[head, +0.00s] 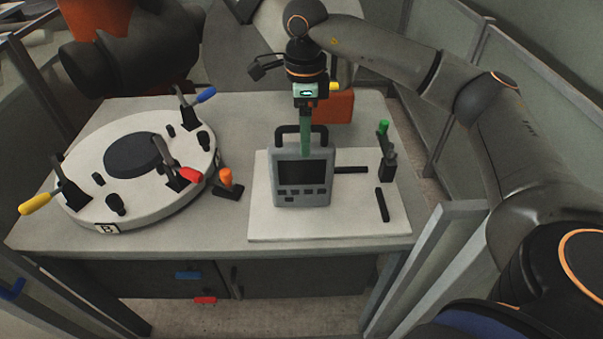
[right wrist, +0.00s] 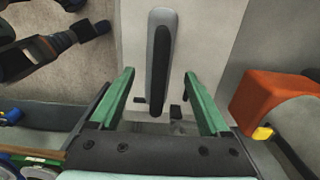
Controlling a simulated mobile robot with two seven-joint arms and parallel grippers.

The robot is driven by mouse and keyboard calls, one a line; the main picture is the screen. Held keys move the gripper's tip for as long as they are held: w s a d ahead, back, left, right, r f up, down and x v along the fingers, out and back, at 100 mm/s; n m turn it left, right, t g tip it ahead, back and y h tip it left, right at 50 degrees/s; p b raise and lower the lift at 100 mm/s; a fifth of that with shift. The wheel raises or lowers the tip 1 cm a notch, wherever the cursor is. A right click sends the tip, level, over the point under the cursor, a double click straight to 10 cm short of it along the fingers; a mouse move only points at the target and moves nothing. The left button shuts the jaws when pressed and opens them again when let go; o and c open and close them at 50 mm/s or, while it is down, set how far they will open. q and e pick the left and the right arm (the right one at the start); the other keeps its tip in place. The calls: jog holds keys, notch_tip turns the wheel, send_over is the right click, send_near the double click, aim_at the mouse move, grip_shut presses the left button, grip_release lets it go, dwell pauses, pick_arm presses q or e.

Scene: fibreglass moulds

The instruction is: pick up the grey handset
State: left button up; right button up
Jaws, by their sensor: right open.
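The grey handset (head: 319,195), with a dark screen, buttons and a black top handle, stands upright on a white board (head: 350,222). My right gripper (head: 306,154) points down at its top, its green finger overlapping the handset's upper part in the head view. In the right wrist view the handset (right wrist: 153,50) is seen from above as a narrow grey and black shape. It lies between the lines of the two open green fingers (right wrist: 160,80), with a gap on each side. I cannot tell whether any finger touches it. My left gripper is not in view.
A round white mould (head: 75,200) with coloured toggle clamps is on the left of the table. An orange knob piece (head: 227,180) stands between it and the board. A green-topped clamp (head: 386,155) and black bars (head: 382,205) are on the board. An orange block (head: 335,108) is behind.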

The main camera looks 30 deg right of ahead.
aim_at(302, 169)
jog(key=f, duration=0.3)
jog(key=f+p, duration=0.1)
jog(key=f, duration=0.1)
jog(key=shift+a+f, duration=0.1)
jog(key=shift+a, duration=0.15)
jog(key=shift+c, duration=0.2)
grip_shut()
dwell(0.9)
